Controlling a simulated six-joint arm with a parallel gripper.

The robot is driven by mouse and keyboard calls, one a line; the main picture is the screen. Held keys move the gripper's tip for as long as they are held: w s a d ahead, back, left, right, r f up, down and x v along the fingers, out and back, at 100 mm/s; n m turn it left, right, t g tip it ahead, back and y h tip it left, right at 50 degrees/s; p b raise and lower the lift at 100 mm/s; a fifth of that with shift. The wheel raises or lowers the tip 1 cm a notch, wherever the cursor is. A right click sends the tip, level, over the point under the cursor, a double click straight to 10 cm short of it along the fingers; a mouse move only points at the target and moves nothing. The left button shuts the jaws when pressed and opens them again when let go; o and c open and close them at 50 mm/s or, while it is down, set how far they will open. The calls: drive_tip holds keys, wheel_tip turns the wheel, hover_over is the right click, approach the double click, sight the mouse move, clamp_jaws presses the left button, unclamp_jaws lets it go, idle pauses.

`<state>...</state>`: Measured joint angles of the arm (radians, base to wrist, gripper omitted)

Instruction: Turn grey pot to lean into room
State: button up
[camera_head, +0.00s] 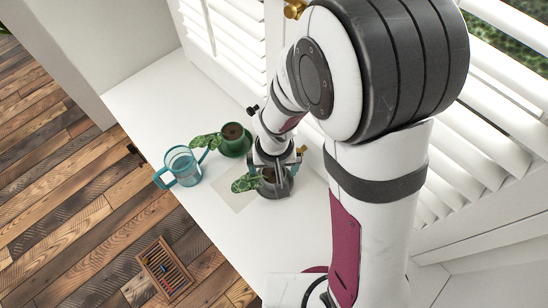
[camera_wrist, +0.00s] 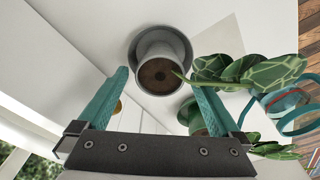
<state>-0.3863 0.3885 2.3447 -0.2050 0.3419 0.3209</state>
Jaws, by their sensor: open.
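The grey pot (camera_head: 268,192) stands upright on the white sill below my gripper, partly covered by it. Its patterned green leaves (camera_head: 246,184) reach left, toward the wooden floor. In the wrist view the grey pot (camera_wrist: 183,55) shows from above with brown soil (camera_wrist: 157,74), and its leaves (camera_wrist: 240,68) extend right. My gripper (camera_head: 279,176) is open over it. In the wrist view the teal fingers (camera_wrist: 160,82) are spread with the pot beyond and between their tips. I cannot tell whether they touch it.
A green pot (camera_head: 236,147) with a leafy plant stands behind and left of the grey pot. A blue watering can (camera_head: 184,168) stands near the sill's left edge. White shutters (camera_head: 490,130) line the right side. A wooden crate (camera_head: 150,262) lies on the floor. The sill's front is clear.

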wheel_tip(320, 180, up, 14)
drive_tip(key=s, duration=0.2)
drive_tip(key=s+d+r+m, duration=0.1)
drive_tip(key=s+d+m, duration=0.2)
drive_tip(key=s, duration=0.3)
drive_tip(key=s+d+r+m+g+y, duration=0.1)
drive_tip(key=s+d+m, duration=0.2)
drive_tip(key=s, duration=0.4)
drive_tip(key=shift+s+d+m+g+y, duration=0.3)
drive_tip(key=shift+d, duration=0.4)
